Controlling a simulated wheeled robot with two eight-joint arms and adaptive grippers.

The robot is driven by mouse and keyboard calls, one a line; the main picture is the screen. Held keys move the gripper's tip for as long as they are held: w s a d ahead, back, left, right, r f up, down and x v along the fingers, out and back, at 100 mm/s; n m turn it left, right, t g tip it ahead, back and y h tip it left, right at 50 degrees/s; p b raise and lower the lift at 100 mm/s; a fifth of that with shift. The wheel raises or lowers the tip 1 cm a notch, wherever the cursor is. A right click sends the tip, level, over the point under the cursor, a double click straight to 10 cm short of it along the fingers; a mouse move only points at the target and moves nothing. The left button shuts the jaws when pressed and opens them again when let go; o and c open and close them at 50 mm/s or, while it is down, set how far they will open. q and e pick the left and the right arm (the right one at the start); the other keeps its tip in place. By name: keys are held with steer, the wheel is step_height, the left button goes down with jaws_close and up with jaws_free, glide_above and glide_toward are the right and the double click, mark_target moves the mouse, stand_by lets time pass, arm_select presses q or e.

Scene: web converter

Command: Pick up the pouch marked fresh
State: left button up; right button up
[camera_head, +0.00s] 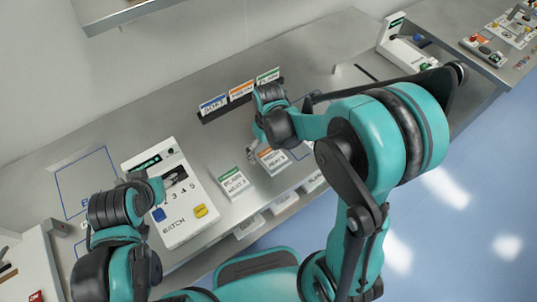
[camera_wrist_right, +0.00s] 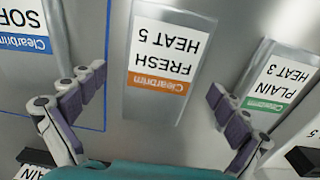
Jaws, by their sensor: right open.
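The pouch marked FRESH HEAT 5 (camera_wrist_right: 163,100) is a silver packet with a white label and orange band. It lies flat on the grey bench, and its label partly shows in the head view (camera_head: 273,162). My right gripper (camera_wrist_right: 155,105) is open over it, with one finger to each side and nothing between them. In the head view the right gripper (camera_head: 256,150) hides part of the pouch. My left gripper (camera_head: 160,187) is over the batch machine; its fingers are not clear.
A green PLAIN HEAT 3 pouch (camera_head: 233,182) lies beside the fresh one. A SOFT pouch (camera_wrist_right: 30,65) is on the other side, within blue tape. Behind stand SOFT, FRESH and PLAIN cards (camera_head: 241,91). The white batch machine (camera_head: 190,225) stands left; bins line the front edge.

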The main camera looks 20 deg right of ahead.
steer(key=c, duration=1.3)
steer(key=shift+r, duration=0.1)
